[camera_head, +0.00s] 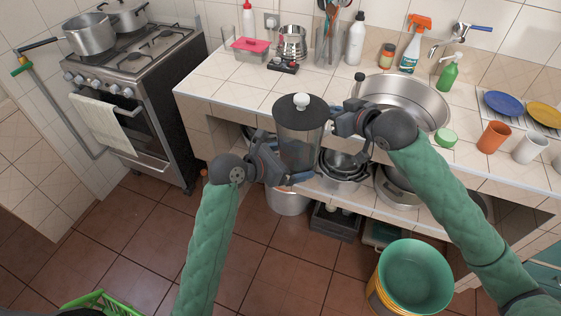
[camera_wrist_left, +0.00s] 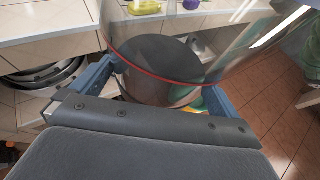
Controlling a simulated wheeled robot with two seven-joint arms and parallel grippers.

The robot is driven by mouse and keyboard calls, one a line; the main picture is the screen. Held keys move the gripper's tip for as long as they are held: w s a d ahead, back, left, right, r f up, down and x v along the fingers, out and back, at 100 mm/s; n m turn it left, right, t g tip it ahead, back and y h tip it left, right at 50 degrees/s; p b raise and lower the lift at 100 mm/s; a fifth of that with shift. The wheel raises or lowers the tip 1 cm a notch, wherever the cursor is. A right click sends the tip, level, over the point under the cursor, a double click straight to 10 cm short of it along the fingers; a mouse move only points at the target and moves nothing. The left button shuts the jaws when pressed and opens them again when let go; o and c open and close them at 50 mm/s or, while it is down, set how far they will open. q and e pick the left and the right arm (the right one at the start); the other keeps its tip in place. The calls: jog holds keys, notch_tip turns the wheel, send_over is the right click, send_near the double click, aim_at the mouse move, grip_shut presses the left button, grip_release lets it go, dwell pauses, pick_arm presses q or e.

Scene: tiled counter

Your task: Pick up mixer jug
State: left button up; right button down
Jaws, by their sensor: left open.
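The mixer jug (camera_head: 300,140) is a clear, dark-tinted jug with a black lid and a pale knob. It is upright, off the counter, in front of its edge. My right gripper (camera_head: 343,125) is at the jug's right side and appears shut on it, though its fingertips are partly hidden. My left gripper (camera_head: 283,176) is open at the jug's lower left. In the left wrist view the clear jug wall with a red line (camera_wrist_left: 165,75) lies in front of and between the left fingers; contact is unclear.
The tiled counter (camera_head: 225,88) holds a sink (camera_head: 405,98), bottles and cups. Metal pots (camera_head: 345,165) stand on the shelf below. A stove (camera_head: 140,80) is at left. Stacked buckets (camera_head: 412,275) stand on the floor at lower right. The floor at centre left is clear.

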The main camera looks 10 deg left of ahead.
pick_arm(q)
jog(key=shift+w+d+f, duration=0.25)
jog(key=shift+w+d, duration=0.1)
jog(key=shift+d, duration=0.1)
jog(key=c, duration=0.8)
jog(key=shift+c, duration=1.3)
pick_arm(e)
jog(key=c, duration=1.8)
grip_release()
jog(key=o, duration=0.4)
